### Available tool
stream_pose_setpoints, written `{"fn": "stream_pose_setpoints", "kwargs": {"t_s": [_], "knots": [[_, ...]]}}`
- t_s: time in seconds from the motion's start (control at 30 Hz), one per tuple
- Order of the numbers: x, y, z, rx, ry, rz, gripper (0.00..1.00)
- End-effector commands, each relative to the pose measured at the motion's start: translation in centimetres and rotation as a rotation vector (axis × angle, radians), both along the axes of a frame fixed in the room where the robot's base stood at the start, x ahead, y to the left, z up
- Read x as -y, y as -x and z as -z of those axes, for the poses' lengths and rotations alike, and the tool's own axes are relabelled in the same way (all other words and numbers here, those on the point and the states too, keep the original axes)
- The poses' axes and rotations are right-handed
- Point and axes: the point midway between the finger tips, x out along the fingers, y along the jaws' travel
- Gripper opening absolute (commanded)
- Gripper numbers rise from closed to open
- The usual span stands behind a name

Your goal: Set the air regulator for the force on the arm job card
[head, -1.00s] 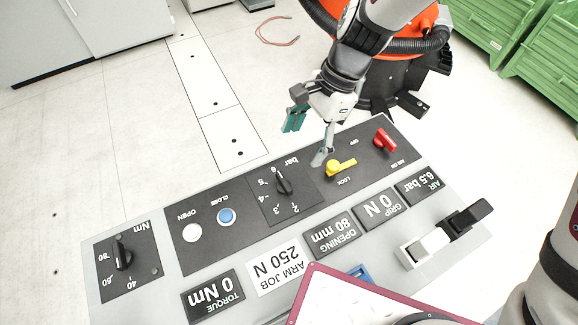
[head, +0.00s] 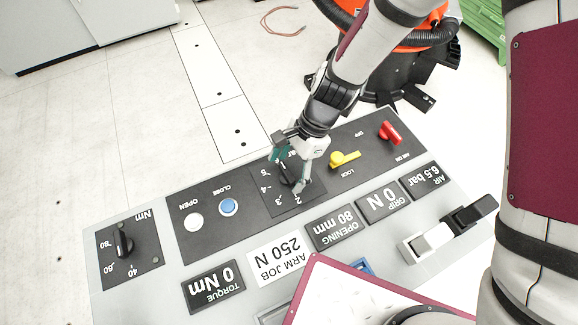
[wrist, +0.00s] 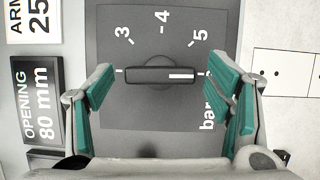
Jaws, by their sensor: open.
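The air regulator is a black knob (wrist: 150,76) on a dark dial plate (wrist: 160,112) marked in bar. In the wrist view its white line points right, along the tick past 5, where a finger covers the number. My gripper (wrist: 160,72) is open, with one teal-padded finger at each end of the knob and a gap on both sides. In the head view my gripper (head: 288,172) is over the dial and partly hides the knob. The arm job card (head: 278,262) reads 250 N and lies in front of the dial.
The yellow lock lever (head: 345,159) and red air lever (head: 390,133) are right of the dial. Blue (head: 228,207) and white (head: 194,222) buttons and a torque knob (head: 123,243) are left. Displays read air 6.5 bar (head: 424,180), grip 0 N (head: 383,202), opening 80 mm (head: 335,228).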

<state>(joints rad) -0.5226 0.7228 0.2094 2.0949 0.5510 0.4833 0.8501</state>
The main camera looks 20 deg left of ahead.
Motion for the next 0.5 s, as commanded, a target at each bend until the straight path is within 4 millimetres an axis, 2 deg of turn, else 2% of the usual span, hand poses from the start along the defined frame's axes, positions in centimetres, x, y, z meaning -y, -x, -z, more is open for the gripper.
{"fn": "stream_pose_setpoints", "kwargs": {"t_s": [0.1, 0.13, 0.3, 0.33, 0.5], "knots": [[0.0, 0.0, -0.02, 0.0, 0.0, 0.0, 0.73], [0.0, -0.02, -0.03, 0.0, 0.0, 0.0, 0.69], [0.01, -0.03, -0.03, 0.0, 0.0, 0.0, 0.3], [0.01, -0.03, -0.03, 0.0, 0.0, 0.0, 0.25], [0.01, -0.04, -0.03, 0.001, 0.001, -0.002, 0.25]]}}
